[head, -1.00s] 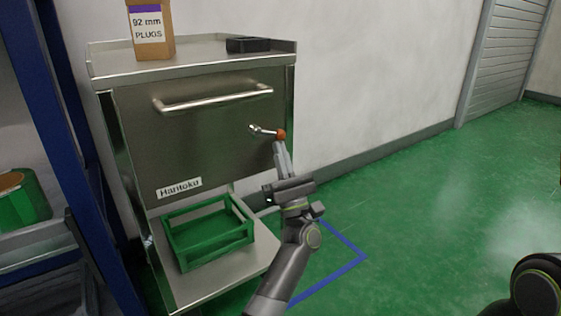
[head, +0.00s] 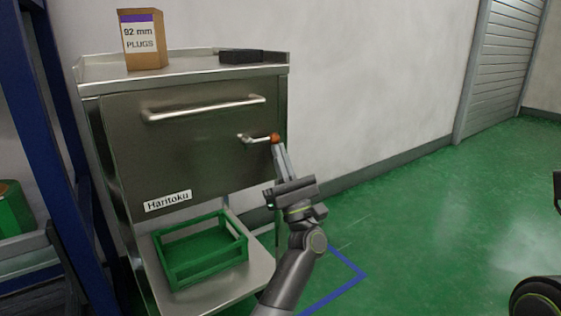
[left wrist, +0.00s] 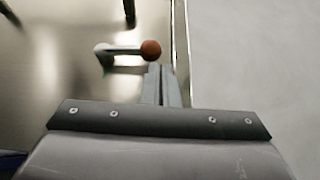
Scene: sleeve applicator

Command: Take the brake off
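A small metal lever (head: 256,139) with an orange ball knob (head: 275,138) is on the right part of the steel cabinet's front (head: 190,150). It points right and lies about level; in the left wrist view the knob (left wrist: 151,48) is at its right end. My left gripper (head: 279,150) reaches up from below with its fingers together, tips right under the knob. In the left wrist view the fingers (left wrist: 161,70) show nothing between them; whether they touch the knob, I cannot tell. My right gripper does not show.
A bar handle (head: 205,109) crosses the cabinet front above the lever. A plugs box (head: 143,40) and a black tray (head: 254,56) are on top. A green crate (head: 202,249) is on the lower shelf.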

